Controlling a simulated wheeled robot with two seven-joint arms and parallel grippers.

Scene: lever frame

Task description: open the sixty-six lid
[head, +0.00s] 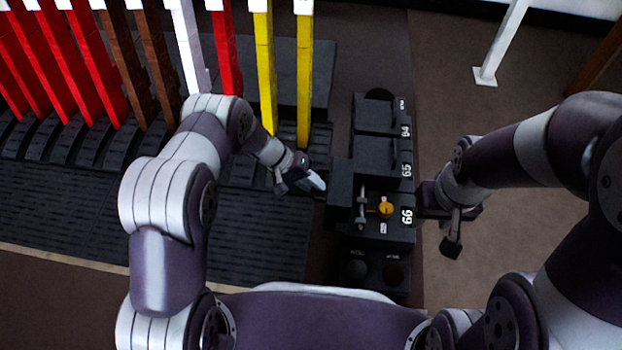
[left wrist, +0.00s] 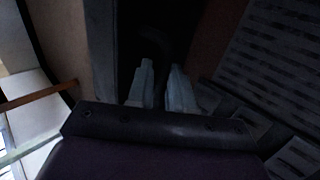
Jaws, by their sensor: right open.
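The sixty-six box (head: 406,232) is the nearest numbered unit in a black row in the head view. A brass knob (head: 385,209) and a metal rod (head: 361,205) show on its top, uncovered. A dark panel (head: 340,186) stands at its left side and looks like its lid swung open. My left gripper (head: 317,182) is just left of this panel; I cannot tell whether they touch. In the left wrist view its two pale fingers (left wrist: 161,70) are close together with a narrow dark gap. My right gripper (head: 454,226) is open and empty, right of the box.
Black boxes marked 65 (head: 375,155) and 64 (head: 378,115) sit behind. Tall yellow levers (head: 305,75), a red one (head: 227,50) and several others rise at the back left. A white post (head: 501,42) stands back right. The brown floor (head: 440,100) right of the row is clear.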

